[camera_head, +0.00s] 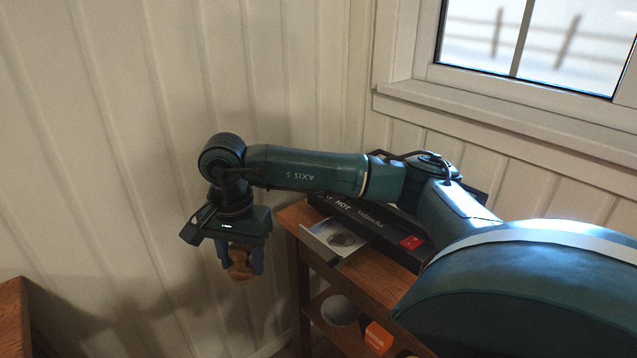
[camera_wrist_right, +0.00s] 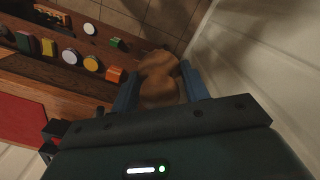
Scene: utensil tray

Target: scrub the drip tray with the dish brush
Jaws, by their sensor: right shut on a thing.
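My right gripper (camera_head: 240,267) hangs in front of the white wall, left of the wooden stand, pointing down. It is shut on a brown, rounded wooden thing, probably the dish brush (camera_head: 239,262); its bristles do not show. In the right wrist view the brown thing (camera_wrist_right: 158,78) sits between the blue fingers. A pale, shallow tray (camera_head: 333,240) with a dark round mark juts from the black appliance on the stand, apart from the gripper; it may be the drip tray. My left gripper is not in view.
The wooden stand (camera_head: 292,222) carries the black appliance (camera_head: 375,232) with a red patch. A wooden edge (camera_head: 12,318) shows at lower left. The right wrist view shows several small containers on shelves.

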